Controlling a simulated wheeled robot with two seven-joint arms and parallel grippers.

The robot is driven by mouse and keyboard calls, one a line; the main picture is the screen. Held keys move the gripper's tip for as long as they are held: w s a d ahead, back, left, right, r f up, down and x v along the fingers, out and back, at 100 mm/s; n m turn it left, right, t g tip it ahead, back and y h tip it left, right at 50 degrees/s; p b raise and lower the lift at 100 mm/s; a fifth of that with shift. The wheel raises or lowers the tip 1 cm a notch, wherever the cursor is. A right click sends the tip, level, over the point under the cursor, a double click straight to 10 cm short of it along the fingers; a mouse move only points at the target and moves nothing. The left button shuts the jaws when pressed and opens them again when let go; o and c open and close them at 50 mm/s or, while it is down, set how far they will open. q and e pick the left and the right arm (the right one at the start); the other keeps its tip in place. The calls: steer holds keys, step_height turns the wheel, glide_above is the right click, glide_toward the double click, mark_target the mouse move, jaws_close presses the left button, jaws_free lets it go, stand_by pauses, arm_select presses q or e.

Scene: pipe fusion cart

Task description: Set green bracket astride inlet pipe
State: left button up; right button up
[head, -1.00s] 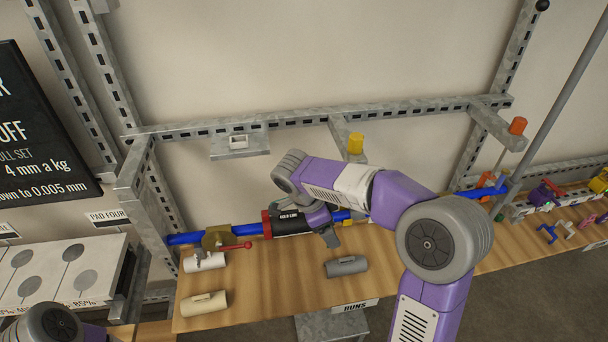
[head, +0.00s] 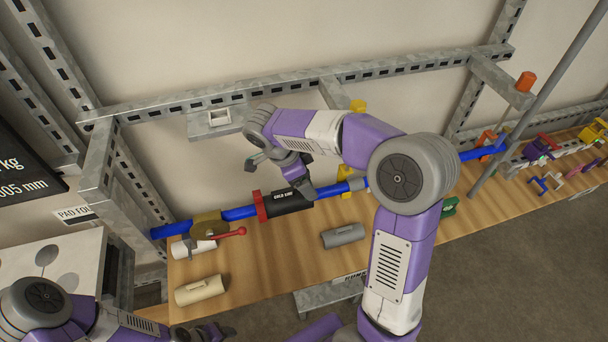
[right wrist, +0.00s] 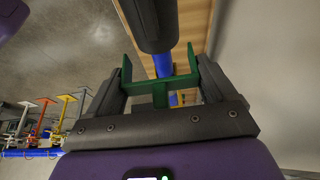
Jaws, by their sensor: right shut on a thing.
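The blue inlet pipe (head: 240,213) runs above the bench at the back, with a black sleeve marked COLD END (head: 284,202) on it. My right gripper (head: 305,188) is over the pipe beside the sleeve. In the right wrist view, this gripper (right wrist: 160,90) is shut on the green bracket (right wrist: 160,86), whose two prongs point away from the wrist. The blue pipe (right wrist: 162,65) shows between the prongs; I cannot tell whether they straddle it. The held bracket is not discernible in the head view. My left gripper (head: 208,332) is low at the bottom left, its jaws unclear.
White, cream (head: 200,290) and grey (head: 343,236) fittings lie on the wooden bench (head: 270,265). A yellow support (head: 343,173) and a green piece (head: 449,206) are farther right. A metal frame stands behind.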

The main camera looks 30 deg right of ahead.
step_height(320, 180, down, 2)
steer(key=shift+b, duration=0.6)
steer(key=shift+f+b, duration=1.35)
steer(key=shift+b, duration=0.1)
steer(key=shift+f+b, duration=0.35)
steer(key=shift+b, duration=0.2)
stand_by(0.5)
